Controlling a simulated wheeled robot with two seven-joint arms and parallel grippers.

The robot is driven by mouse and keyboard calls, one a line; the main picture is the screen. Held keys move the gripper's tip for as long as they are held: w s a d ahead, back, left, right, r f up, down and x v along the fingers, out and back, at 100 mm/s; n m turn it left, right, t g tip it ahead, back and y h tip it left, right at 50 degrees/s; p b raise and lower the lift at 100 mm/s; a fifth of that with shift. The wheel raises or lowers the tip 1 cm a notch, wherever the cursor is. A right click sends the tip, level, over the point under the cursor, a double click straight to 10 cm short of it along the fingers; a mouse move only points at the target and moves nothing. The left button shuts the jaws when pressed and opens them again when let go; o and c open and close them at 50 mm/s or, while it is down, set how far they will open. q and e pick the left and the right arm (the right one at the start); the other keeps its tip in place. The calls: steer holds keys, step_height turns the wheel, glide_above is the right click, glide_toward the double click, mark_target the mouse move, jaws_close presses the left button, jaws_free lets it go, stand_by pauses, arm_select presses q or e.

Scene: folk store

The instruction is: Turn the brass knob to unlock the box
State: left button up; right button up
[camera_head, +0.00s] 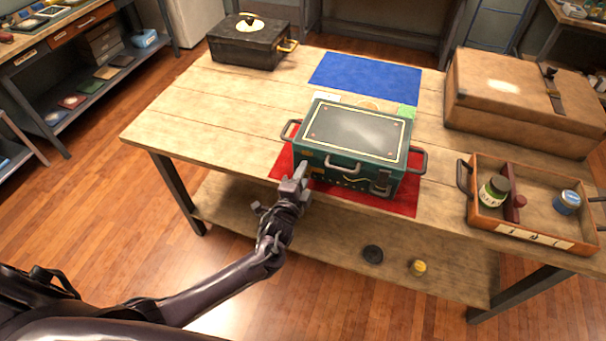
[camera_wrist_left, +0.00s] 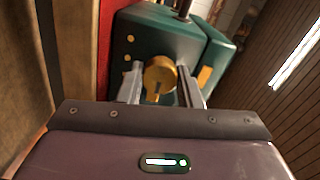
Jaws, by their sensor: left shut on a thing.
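The green box (camera_head: 345,133) with a dark lid stands upright on a red mat on the table, its lid down. Its front also shows in the left wrist view (camera_wrist_left: 150,32). The brass knob (camera_wrist_left: 160,75) is on the front of the box, between the fingers of my left gripper (camera_wrist_left: 161,84). In the head view my left gripper (camera_head: 300,174) is at the left part of the box front and hides the knob. It is shut on the brass knob. My right gripper is not in view.
The red mat (camera_head: 400,200) lies under the box. A blue mat (camera_head: 366,78) is behind it. A black box (camera_head: 248,52) stands at the back left, a brown case (camera_head: 520,100) at the right. A wooden tray (camera_head: 486,213) holds small jars. The table's left part is clear.

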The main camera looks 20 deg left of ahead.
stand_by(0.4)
arm_select(q)
steer(key=o, duration=1)
steer(key=shift+s, duration=0.15)
steer(key=s+b, duration=0.1)
steer(key=s, duration=0.6)
steer(key=shift+s+a+r, duration=0.1)
steer(key=shift+s, duration=0.2)
